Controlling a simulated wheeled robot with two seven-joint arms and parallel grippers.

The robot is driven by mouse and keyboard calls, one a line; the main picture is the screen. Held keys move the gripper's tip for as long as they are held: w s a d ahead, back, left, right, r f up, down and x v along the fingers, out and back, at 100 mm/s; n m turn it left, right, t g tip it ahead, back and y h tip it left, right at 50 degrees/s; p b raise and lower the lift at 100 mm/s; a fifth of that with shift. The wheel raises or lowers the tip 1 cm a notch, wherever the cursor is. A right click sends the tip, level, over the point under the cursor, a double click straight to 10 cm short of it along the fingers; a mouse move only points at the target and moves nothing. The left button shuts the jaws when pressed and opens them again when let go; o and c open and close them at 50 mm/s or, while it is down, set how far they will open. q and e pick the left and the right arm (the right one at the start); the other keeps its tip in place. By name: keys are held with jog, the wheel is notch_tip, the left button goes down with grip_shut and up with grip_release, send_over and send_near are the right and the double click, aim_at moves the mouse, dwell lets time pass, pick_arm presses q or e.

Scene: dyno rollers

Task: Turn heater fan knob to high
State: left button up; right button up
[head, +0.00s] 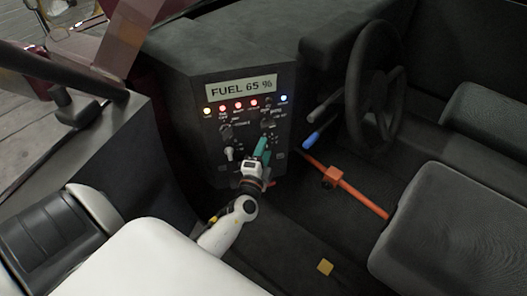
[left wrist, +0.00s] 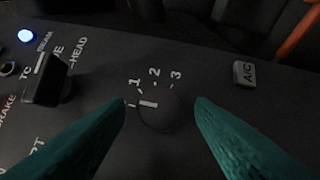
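The fan knob (left wrist: 165,112) is a dark round knob with a white pointer line, on the black panel. The marks 1, 2 and 3 curve around its upper side. The pointer lies towards the left, near a dash below the 1. My left gripper (left wrist: 160,106) is open, with one teal finger on each side of the knob and gaps visible between fingertips and knob. In the head view my left gripper (head: 262,146) reaches the lower right of the panel (head: 205,130) and hides the knob. My right gripper is not in view.
A black switch (left wrist: 47,80) stands out left of the knob, and an A/C button (left wrist: 244,73) is to the right. The steering wheel (head: 374,80), a blue-tipped lever (head: 311,139) and an orange bar (head: 360,200) are right of the panel.

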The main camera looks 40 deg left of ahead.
pick_arm(q)
jog(key=c, duration=0.8)
jog(key=m+g+p, duration=0.2)
jog(key=m+p, duration=0.1)
jog(key=p, duration=0.4)
jog(key=r+m+g+p, duration=0.1)
jog(key=m+g+p, duration=0.2)
jog(key=p, duration=0.5)
jog(key=r+m+g+y+p, duration=0.1)
jog(key=m+g+p, duration=0.1)
jog(key=m+p, duration=0.2)
jog(key=shift+w+d+g+p, duration=0.3)
jog(key=shift+d+p, duration=0.05)
jog(key=shift+p, duration=1.55)
jog(key=shift+c, duration=0.2)
jog(key=shift+w+f+m+g+y+p, duration=0.1)
jog(key=shift+m+g+y+p, duration=0.2)
jog(key=shift+m+g+p, duration=0.25)
jog(key=shift+w+d+f+m+g+y, duration=0.15)
jog(key=shift+m+g+y, duration=0.15)
jog(key=shift+m+g, duration=0.3)
jog(key=shift+m+g+y, duration=0.6)
jog(key=shift+m+g, duration=0.05)
jog(key=shift+m, duration=0.1)
jog(key=o, duration=1)
